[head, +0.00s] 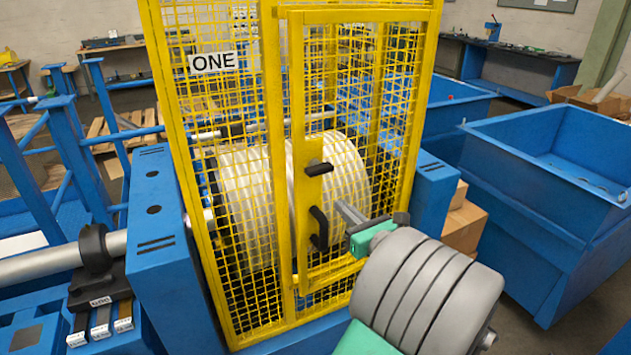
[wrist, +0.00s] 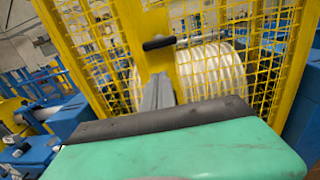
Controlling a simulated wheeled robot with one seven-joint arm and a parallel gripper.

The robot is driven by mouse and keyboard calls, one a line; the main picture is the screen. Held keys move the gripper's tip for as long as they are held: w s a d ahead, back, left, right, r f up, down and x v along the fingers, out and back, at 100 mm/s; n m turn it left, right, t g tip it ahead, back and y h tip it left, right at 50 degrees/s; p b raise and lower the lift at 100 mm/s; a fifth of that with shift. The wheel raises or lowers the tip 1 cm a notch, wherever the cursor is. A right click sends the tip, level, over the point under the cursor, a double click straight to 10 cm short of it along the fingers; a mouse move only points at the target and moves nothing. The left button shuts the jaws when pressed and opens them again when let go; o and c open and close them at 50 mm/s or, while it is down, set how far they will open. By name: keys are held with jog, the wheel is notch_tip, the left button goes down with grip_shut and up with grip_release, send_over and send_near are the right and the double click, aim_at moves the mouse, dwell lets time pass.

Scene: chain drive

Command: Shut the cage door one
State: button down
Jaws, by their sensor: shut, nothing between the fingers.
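The yellow mesh cage door (head: 297,150) is on the right part of the cage front, beside the fixed panel with the sign ONE (head: 214,63). Its frame seems to stand slightly out from the cage post; I cannot tell the exact gap. A yellow plate on its left edge carries a black latch (head: 319,169) and a black pull handle (head: 319,228). My gripper (head: 342,208) is shut and empty, its fingertips just right of the handle plate; contact cannot be told. In the wrist view my gripper (wrist: 158,88) points at the plate (wrist: 153,62), below a black bar (wrist: 158,43).
A ribbed cream drum (head: 245,195) sits behind the mesh. A blue housing (head: 158,220) with a grey shaft (head: 45,264) stands left of the cage. Blue bins (head: 560,235) and cardboard boxes (head: 463,228) stand at the right.

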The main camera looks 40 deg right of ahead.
aim_at(314, 181)
jog(key=p+x, duration=0.2)
jog(key=x, duration=1.1)
jog(key=shift+w+a+f, duration=0.1)
jog(key=shift+w, duration=0.2)
jog(key=shift+w+p, duration=0.25)
jog(key=shift+p, duration=0.15)
jog(key=w, duration=0.1)
jog(key=w+p, duration=0.1)
jog(key=shift+w+d+r, duration=0.3)
jog(key=shift+w+r, duration=0.05)
